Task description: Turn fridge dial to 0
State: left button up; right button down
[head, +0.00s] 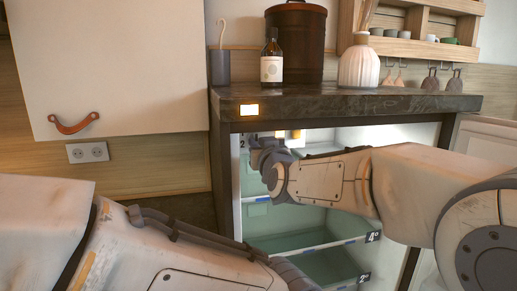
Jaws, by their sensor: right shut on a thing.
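The open fridge (237,194) stands under the dark counter, its inside lit pale green. My right arm reaches in from the right. My right gripper (264,145) is at the upper front left of the fridge interior, shut on the fridge dial. The gripper covers the dial, so its pointer and setting cannot be read. A small yellow-orange lit patch shows just above and right of the gripper. My left arm crosses the lower left of the view, and its gripper is out of frame.
The dark counter (345,104) runs right above my right gripper. A brown bottle (271,62), a dark canister (299,40) and a white ribbed vase (358,66) stand on it. Fridge shelves with number labels (373,237) lie below my right forearm. A white door with a leather pull (74,124) is at left.

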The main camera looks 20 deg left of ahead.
dwell(0.4)
jog(key=c, duration=0.9)
grip_release()
jog(key=shift+o, duration=0.2)
jog(key=b+v, duration=0.2)
jog(key=v, duration=0.8)
jog(key=shift+d, duration=0.2)
jog(key=shift+s, duration=0.15)
